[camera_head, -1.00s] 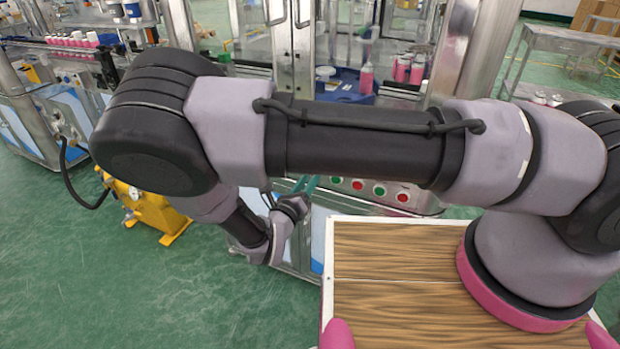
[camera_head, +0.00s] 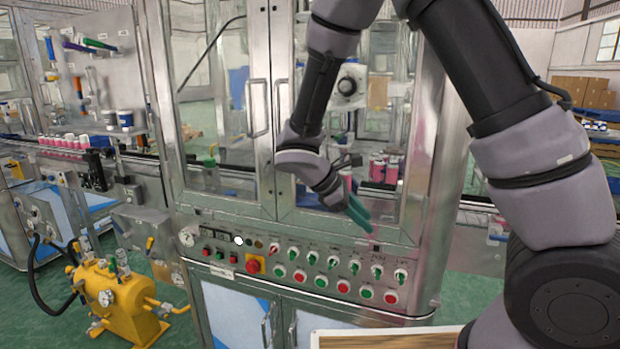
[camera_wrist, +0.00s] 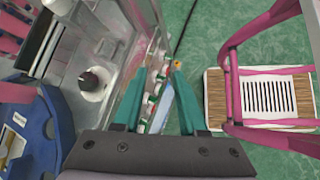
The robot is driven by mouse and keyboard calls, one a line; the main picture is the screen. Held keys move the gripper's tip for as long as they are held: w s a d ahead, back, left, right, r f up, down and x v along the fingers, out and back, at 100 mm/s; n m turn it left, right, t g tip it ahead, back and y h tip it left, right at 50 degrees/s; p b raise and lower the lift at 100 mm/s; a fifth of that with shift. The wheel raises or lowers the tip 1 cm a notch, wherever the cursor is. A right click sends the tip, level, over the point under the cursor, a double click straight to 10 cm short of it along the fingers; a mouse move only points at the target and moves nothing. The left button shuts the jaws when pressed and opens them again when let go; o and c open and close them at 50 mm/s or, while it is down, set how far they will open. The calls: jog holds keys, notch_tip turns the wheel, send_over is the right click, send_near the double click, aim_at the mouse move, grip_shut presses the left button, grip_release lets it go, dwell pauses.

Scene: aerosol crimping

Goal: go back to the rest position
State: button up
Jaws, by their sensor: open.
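My gripper (camera_head: 360,215) hangs in front of the crimping machine (camera_head: 274,120), close to its right glass door and just above the control panel (camera_head: 290,268). In the wrist view its two green fingers (camera_wrist: 156,98) stand apart with nothing between them. My arm comes down from the top right of the head view, bent at the elbow. Part of the gripper's far side is hidden in the head view.
The panel carries several red and green buttons and a red emergency stop (camera_head: 254,265). A yellow pump unit (camera_head: 120,300) stands on the floor at left. Pink cans (camera_head: 384,168) show behind the glass. A conveyor (camera_head: 70,150) runs at far left. Open green floor shows in the wrist view.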

jog(key=s+d+r+m+t+y, duration=0.1)
jog(key=s+d+r+m+y, duration=0.2)
jog(key=r+m, duration=0.3)
jog(key=s+d+r+m+t+y, duration=0.2)
jog(key=s+d+r+m+y, duration=0.2)
jog(key=r+m, duration=0.3)
jog(key=s+d+r+m+t+y, duration=0.2)
jog(key=r+m, duration=0.5)
jog(key=r, duration=0.5)
jog(key=s+d+y, duration=0.1)
jog(key=s+d, duration=0.1)
jog(key=d, duration=0.1)
jog(key=shift+s+d+r, duration=0.2)
jog(key=shift+r, duration=0.15)
dwell(0.8)
